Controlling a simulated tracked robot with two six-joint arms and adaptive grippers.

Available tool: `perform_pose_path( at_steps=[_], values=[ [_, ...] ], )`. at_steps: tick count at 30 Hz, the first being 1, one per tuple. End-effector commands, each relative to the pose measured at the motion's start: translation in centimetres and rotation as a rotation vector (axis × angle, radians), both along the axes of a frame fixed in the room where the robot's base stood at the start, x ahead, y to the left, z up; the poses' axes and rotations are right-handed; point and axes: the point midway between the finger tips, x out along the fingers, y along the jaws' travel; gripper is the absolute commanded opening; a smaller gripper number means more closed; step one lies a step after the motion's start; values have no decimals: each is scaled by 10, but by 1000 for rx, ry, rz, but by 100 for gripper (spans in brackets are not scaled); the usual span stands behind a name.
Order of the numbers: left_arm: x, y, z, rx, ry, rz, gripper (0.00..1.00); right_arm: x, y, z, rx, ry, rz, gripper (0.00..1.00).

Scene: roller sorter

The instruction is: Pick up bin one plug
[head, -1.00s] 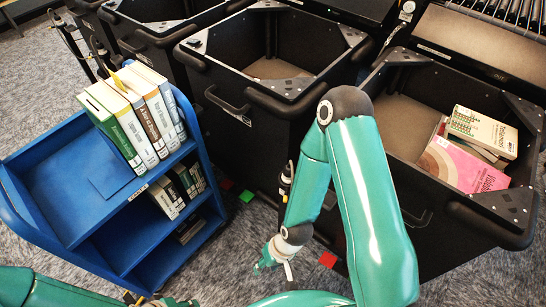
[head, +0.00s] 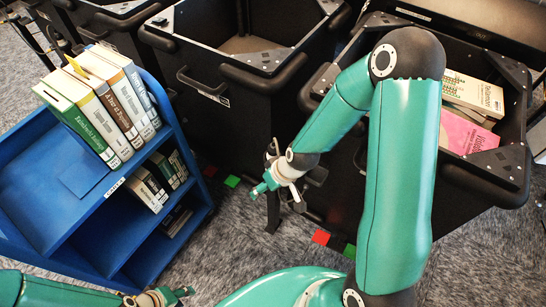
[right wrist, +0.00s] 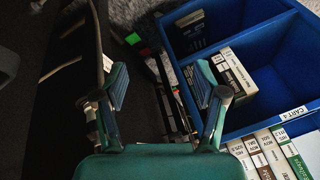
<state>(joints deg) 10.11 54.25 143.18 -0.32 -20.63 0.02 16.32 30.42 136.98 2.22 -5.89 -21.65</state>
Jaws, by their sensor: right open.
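My right gripper (right wrist: 161,85) is open in the right wrist view, its two teal fingers wide apart with nothing seen between their pads. It also shows in the head view (head: 268,184), low beside the bins. A dark upright strip with pale parts (right wrist: 172,95) lies beyond and between the fingers. A cable with a pale end (right wrist: 107,63) runs near the left finger; I cannot tell whether it is the bin one plug. My left gripper (head: 182,293) is at the bottom left of the head view, away from the bins, too small to judge its jaws.
A blue cart (head: 40,185) with books stands left; its lower shelves show in the right wrist view. Black bins (head: 215,92) stand behind, the right one (head: 480,185) holding books. Red (head: 321,237) and green (head: 232,181) floor squares lie on grey carpet.

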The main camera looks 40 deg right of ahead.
Motion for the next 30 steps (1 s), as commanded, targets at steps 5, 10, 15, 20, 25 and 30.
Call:
perform_pose_path(
  at_steps=[5,10,15,20,25,30],
  values=[
    [0,0,-33,0,0,0,40,32,-65,51,-113,-174,58,71],
    [0,0,-44,0,0,0,40,37,-96,88,-186,-258,109,71],
    [0,0,-48,0,0,0,40,44,-102,87,-206,-277,128,71],
    [0,0,-54,0,-1,0,40,59,-99,63,-207,-277,130,71],
    [0,0,-60,0,0,0,40,70,-97,46,-207,-278,128,71],
    [0,0,-63,0,0,0,40,75,-96,38,-207,-279,128,71]
  ],
)
